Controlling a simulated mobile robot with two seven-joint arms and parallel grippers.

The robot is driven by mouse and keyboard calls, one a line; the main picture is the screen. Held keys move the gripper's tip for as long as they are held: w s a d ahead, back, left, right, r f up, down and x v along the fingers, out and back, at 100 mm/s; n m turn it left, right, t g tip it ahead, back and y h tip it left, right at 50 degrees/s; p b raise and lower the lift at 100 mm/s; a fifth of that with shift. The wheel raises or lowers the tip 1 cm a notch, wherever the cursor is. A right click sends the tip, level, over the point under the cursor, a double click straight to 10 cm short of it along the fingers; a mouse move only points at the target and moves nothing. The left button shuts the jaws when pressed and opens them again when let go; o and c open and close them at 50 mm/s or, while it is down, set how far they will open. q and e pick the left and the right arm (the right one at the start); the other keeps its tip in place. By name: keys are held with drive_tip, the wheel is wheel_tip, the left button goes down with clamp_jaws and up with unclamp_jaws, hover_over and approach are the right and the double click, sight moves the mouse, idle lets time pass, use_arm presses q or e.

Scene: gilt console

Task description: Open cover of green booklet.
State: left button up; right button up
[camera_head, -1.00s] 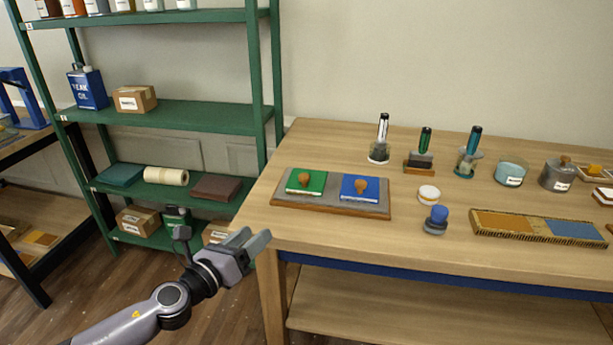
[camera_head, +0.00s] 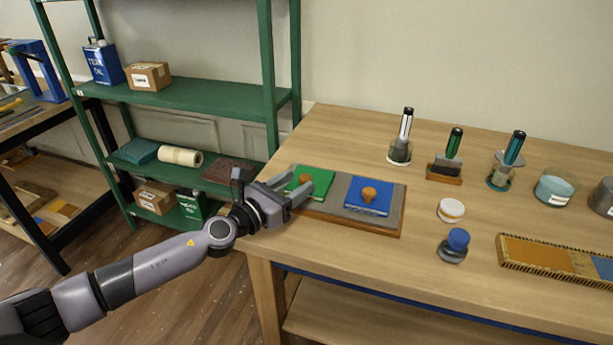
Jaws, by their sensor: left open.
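The green booklet (camera_head: 319,180) lies flat on a grey, wood-edged board (camera_head: 335,209) at the left end of the table. Its cover is closed, with a wooden knob (camera_head: 304,179) on top, partly behind my gripper. A blue booklet (camera_head: 381,203) with a similar knob lies to its right on the same board. My left gripper (camera_head: 302,190) is open and empty at the near left edge of the green booklet, its fingers pointing right. I cannot tell whether it touches the booklet. My right gripper is not in view.
On the wooden table (camera_head: 350,262), a white round lid (camera_head: 451,210) and a blue-knobbed stamp (camera_head: 455,245) stand right of the board. Tools in holders and a glass jar (camera_head: 555,187) stand behind. A green shelf rack (camera_head: 200,93) stands left of the table.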

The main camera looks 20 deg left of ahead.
sight(301, 180)
use_arm(q)
drive_tip(key=shift+x, duration=1.95)
clamp_jaws()
